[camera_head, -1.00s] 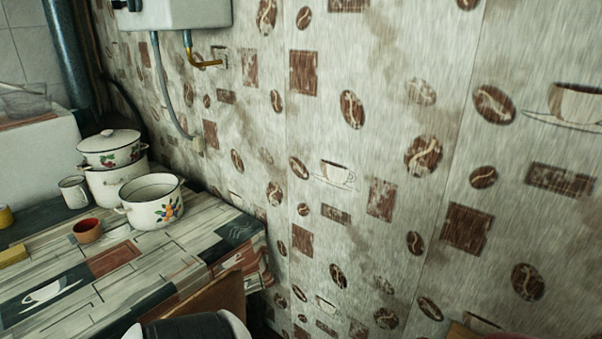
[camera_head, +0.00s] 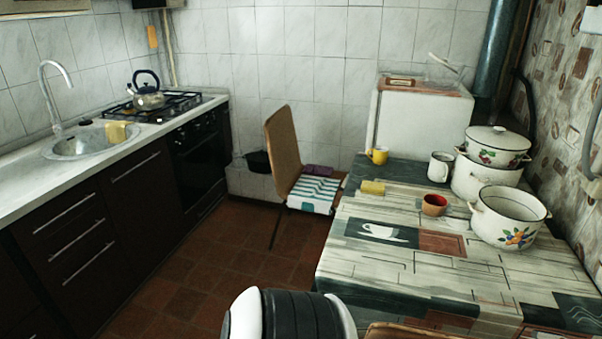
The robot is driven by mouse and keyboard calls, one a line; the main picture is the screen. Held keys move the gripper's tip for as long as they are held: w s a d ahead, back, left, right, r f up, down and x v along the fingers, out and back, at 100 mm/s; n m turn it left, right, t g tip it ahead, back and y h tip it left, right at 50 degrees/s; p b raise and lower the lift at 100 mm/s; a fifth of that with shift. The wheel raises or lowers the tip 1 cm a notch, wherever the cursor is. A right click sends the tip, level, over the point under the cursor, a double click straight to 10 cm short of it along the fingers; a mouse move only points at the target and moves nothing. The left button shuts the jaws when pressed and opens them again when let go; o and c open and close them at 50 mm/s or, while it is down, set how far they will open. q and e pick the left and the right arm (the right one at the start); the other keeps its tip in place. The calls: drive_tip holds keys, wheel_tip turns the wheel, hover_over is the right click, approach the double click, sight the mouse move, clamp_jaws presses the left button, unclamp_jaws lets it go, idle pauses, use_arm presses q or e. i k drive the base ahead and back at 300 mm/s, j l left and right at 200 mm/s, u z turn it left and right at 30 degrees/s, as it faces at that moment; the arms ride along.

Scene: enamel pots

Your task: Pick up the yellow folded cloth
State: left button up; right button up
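A small flat yellow piece (camera_head: 373,187) lies on the table near its left edge, between the yellow mug and the red-brown cup. It looks like a folded cloth or a sponge; I cannot tell which. Another yellow cloth-like piece (camera_head: 117,131) hangs at the right rim of the sink. Neither of my grippers is in view. Only a black and white link of mine shows at the bottom.
The table (camera_head: 345,243) holds a yellow mug (camera_head: 377,155), a white mug (camera_head: 440,167), a red-brown cup (camera_head: 434,205) and enamel pots (camera_head: 508,218). A chair (camera_head: 284,150) stands left of it. Open tiled floor (camera_head: 215,270) lies between table and counter.

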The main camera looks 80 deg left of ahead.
sight(372, 187)
drive_tip(key=u, duration=2.25)
drive_tip(key=i+j+u, duration=0.15)
drive_tip(key=j, duration=0.3)
drive_tip(key=i+j+u, duration=0.15)
drive_tip(key=j, duration=0.25)
drive_tip(key=i+j+u, duration=0.2)
drive_tip(key=j, duration=0.2)
drive_tip(key=i+j+u, duration=0.1)
drive_tip(key=i+j, duration=0.2)
drive_tip(key=i, duration=0.15)
drive_tip(key=i+j+u, duration=0.15)
drive_tip(key=i+j, duration=0.15)
drive_tip(key=i, duration=0.2)
drive_tip(key=i+z, duration=0.55)
drive_tip(key=z, duration=0.2)
drive_tip(key=i+j+z, duration=0.15)
drive_tip(key=z, duration=0.25)
drive_tip(key=i+j+z, duration=0.25)
drive_tip(key=z, duration=0.15)
drive_tip(key=i, duration=0.1)
